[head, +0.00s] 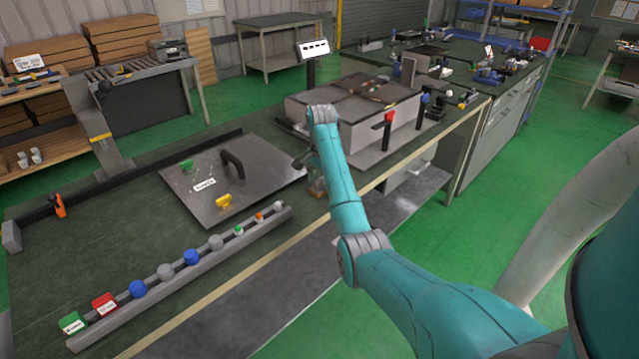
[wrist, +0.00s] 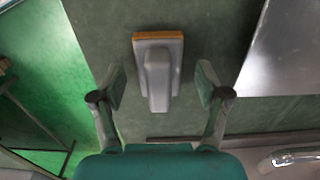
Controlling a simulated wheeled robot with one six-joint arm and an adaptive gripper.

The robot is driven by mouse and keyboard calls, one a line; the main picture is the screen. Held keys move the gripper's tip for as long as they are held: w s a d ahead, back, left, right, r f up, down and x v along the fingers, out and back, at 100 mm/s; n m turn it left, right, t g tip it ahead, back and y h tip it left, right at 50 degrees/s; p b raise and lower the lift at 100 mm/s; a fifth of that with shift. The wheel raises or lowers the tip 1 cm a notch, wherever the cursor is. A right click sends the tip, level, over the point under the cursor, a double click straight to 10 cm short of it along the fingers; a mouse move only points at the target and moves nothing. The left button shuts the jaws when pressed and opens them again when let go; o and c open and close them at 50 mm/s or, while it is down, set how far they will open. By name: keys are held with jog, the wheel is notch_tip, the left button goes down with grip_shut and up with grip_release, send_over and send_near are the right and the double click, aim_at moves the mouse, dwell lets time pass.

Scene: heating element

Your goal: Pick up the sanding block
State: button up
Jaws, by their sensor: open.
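The sanding block, a grey block with a raised grip and an orange-brown edge (wrist: 158,62), lies on the dark green worktop (wrist: 215,20) in the middle of the wrist view. My gripper (wrist: 160,82) is open, with one finger to the left of the block and one to the right. Gaps show between both fingers and the block, and nothing is held. In the head view my gripper (head: 307,160) is over the bench near its front edge, partly hidden by my arm.
A metal plate with a dark handle (head: 203,203) lies left of my gripper. A long rail with coloured knobs (head: 190,283) runs along the bench front. A grey box unit (head: 375,122) stands close behind my arm. Green floor (wrist: 45,60) lies beyond the bench edge.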

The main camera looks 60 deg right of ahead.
jog(key=shift+f, duration=0.3)
jog(key=c, duration=1.3)
jog(key=shift+r, duration=0.15)
